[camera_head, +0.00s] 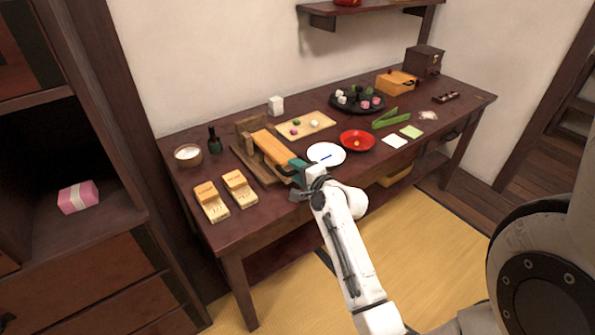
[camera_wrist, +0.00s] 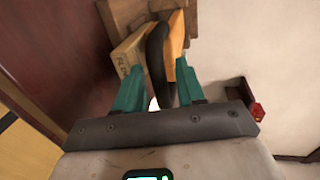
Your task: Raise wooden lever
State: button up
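The wooden lever (camera_head: 272,147) is a broad orange-brown bar on a wooden press frame (camera_head: 246,160) at the table's left part. It slopes down toward the front edge. My gripper (camera_head: 296,168), with teal fingers, is at the lever's near end. In the wrist view, my gripper (camera_wrist: 160,72) has its fingers apart. A dark curved piece (camera_wrist: 157,60) shows between them, and part of the orange lever (camera_wrist: 177,38) lies beyond, near the right finger. I cannot tell whether either finger touches the lever. The near end is partly hidden by the fingers in the head view.
Two wooden blocks with writing (camera_head: 211,200) (camera_head: 239,188) lie left of my gripper. A white plate (camera_head: 326,154) and red dish (camera_head: 357,140) are close on the right. A board with sweets (camera_head: 306,124) lies behind the press. A small dark bottle (camera_head: 214,142) stands left.

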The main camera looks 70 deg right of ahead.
jog(key=shift+c, duration=0.3)
grip_shut()
